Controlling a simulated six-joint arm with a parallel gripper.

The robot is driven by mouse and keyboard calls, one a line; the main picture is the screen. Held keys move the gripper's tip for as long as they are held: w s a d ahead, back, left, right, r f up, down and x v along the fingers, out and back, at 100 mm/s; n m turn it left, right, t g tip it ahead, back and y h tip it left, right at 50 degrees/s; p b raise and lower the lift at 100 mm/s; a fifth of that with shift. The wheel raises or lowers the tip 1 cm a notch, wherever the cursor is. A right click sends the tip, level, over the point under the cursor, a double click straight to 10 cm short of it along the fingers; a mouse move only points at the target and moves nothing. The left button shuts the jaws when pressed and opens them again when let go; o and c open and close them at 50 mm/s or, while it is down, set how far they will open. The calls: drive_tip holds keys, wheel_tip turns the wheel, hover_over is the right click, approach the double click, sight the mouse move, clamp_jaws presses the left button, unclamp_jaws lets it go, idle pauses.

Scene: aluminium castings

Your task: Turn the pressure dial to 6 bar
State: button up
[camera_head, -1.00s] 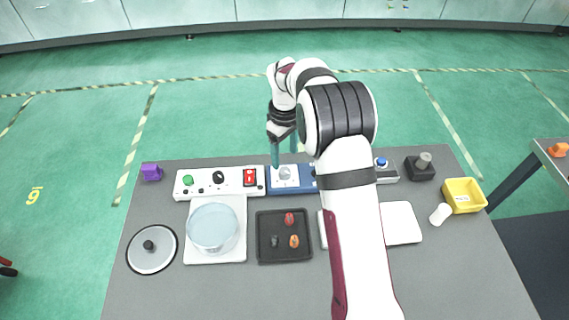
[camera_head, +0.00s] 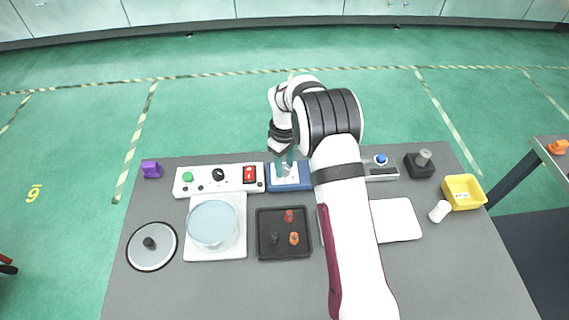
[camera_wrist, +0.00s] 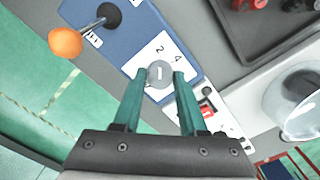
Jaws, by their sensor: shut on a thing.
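The pressure dial (camera_wrist: 159,71) is a small round grey knob with a pale pointer mark. It sits on a white scale plate (camera_wrist: 172,52) on a blue panel (camera_head: 290,187). The figures 2 and 4 show in the wrist view; the rest of the scale is hidden. My gripper (camera_wrist: 159,82) has its two teal fingers on either side of the dial, shut on it. In the head view my gripper (camera_head: 285,167) is down at the panel's left part and mostly covers the dial.
An orange ball-topped lever (camera_wrist: 66,42) stands on the same blue panel. Left of the panel is a white control box (camera_head: 205,182) with a red switch (camera_head: 249,174). In front are a black tray (camera_head: 264,250) and a glass pot (camera_head: 212,224).

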clamp_jaws()
drive_tip(key=m, duration=1.4)
drive_tip(key=shift+m, duration=0.4)
drive_tip(key=m, duration=0.4)
drive_tip(key=shift+m, duration=0.7)
